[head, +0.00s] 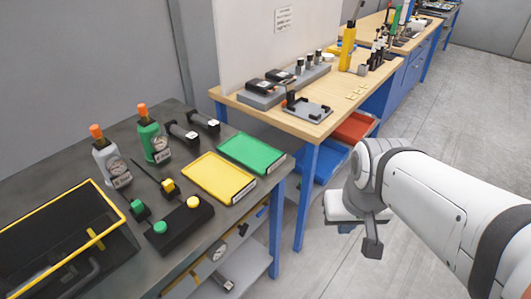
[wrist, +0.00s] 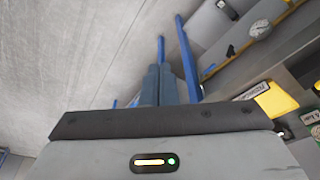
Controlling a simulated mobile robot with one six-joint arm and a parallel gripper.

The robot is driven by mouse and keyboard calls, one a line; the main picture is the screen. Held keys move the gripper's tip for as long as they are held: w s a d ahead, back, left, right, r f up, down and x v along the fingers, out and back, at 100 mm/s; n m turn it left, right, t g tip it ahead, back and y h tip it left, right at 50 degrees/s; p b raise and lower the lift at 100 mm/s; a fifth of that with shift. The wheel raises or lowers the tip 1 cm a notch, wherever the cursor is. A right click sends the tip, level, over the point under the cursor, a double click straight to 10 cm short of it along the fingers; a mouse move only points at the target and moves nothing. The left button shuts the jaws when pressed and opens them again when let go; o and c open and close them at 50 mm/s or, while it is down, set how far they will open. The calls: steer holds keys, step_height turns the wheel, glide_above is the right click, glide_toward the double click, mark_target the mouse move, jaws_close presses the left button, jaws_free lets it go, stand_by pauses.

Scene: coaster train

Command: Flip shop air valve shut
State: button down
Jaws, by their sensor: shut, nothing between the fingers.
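Under the front edge of the dark bench (head: 165,262), a round gauge (head: 219,251) sits on a lower rail or shelf, and it also shows at the upper right of the wrist view (wrist: 260,29). Small dark and yellow fittings are near it. I cannot tell which part is the shop air valve or how its handle is set. My gripper (head: 372,249) is over the floor to the right of the bench, apart from the gauge. Its fingers (wrist: 157,84) are together in the wrist view, with nothing between them.
The bench carries a yellow tray (head: 207,178), a green tray (head: 251,153), two orange-capped bottles, a black button box (head: 180,222) and a yellow-rimmed dark bin (head: 55,255). A wooden bench (head: 262,116) with blue legs stands behind. The grey floor on the right is clear.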

steer(key=w+d+f+n+t+b, duration=0.1)
steer(key=w+f+n+t, duration=0.1)
steer(key=w+f, duration=0.3)
steer(key=w+d+f+n+t+b, duration=0.1)
steer(key=w+f+t, duration=0.1)
steer(key=w, duration=0.6)
steer(key=w+f+n+t+b, duration=0.1)
steer(key=w+f+n+t, duration=0.1)
steer(key=w+f, duration=0.3)
steer(key=w+a+f+n+g+y+b, duration=0.1)
steer(key=w+a+f+n+y+b, duration=0.1)
steer(key=a+f+n+y, duration=0.3)
steer(key=a+f+y, duration=0.2)
steer(key=a+y, duration=0.2)
steer(key=a, duration=0.2)
steer(key=shift+f+g, duration=0.35)
steer(key=shift+g, duration=0.05)
